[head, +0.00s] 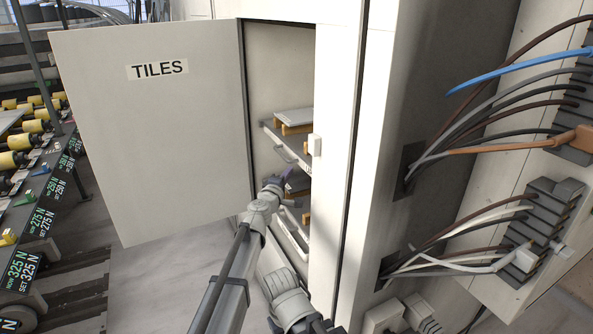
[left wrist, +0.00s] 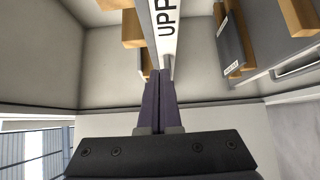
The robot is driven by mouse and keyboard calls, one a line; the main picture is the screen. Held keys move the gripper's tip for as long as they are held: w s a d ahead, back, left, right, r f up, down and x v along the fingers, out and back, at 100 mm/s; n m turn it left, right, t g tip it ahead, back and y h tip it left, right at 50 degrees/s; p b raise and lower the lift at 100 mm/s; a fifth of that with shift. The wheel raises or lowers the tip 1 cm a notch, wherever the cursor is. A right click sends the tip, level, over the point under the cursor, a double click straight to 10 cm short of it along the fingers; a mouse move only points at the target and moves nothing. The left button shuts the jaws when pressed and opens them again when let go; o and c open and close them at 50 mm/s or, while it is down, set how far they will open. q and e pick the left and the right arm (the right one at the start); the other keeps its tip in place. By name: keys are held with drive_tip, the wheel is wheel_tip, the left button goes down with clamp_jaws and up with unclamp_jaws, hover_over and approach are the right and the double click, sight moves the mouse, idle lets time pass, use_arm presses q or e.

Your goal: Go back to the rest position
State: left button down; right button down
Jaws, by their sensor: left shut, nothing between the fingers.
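My left gripper (head: 284,184) reaches into the open cabinet, by the shelves, and part of it is hidden there. In the left wrist view its dark fingers (left wrist: 160,78) are shut together with nothing between them. Their tips are close to a white shelf edge (left wrist: 166,45) lettered "UPP"; I cannot tell whether they touch it. My right gripper is not in view.
The cabinet door (head: 150,150), labelled "TILES", stands open at left. Inside are shelves with wooden blocks (left wrist: 295,17) and grey slabs (left wrist: 232,48). Wires (head: 490,110) hang off the right side. A conveyor (head: 30,190) with yellow rollers is at far left.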

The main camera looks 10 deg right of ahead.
use_arm(q)
drive_tip(key=v, duration=0.8)
drive_tip(key=s+a+f+m+g+y, duration=0.1)
drive_tip(key=s+a+f+m+g, duration=0.3)
drive_tip(key=s+f+m+g, duration=0.25)
drive_tip(key=s+a+f+m+g, duration=0.3)
drive_tip(key=s+f+m, duration=0.2)
drive_tip(key=s+f, duration=0.4)
drive_tip(key=s+a+f+m+g+y, duration=0.1)
drive_tip(key=s+a+f+g+y, duration=0.25)
drive_tip(key=s+a, duration=0.5)
drive_tip(key=s+a+f+g+y, duration=0.2)
drive_tip(key=s+a+f+y, duration=0.15)
drive_tip(key=s+a, duration=0.5)
drive_tip(key=s+d+r+m+p, duration=0.1)
drive_tip(key=s+d+r+m, duration=0.1)
drive_tip(key=d, duration=0.3)
drive_tip(key=s+d+r+m+g+y+p, duration=0.1)
drive_tip(key=s+d+r+m+p, duration=0.1)
drive_tip(key=d, duration=0.4)
drive_tip(key=shift+s+y, duration=0.3)
drive_tip(key=shift+s, duration=0.1)
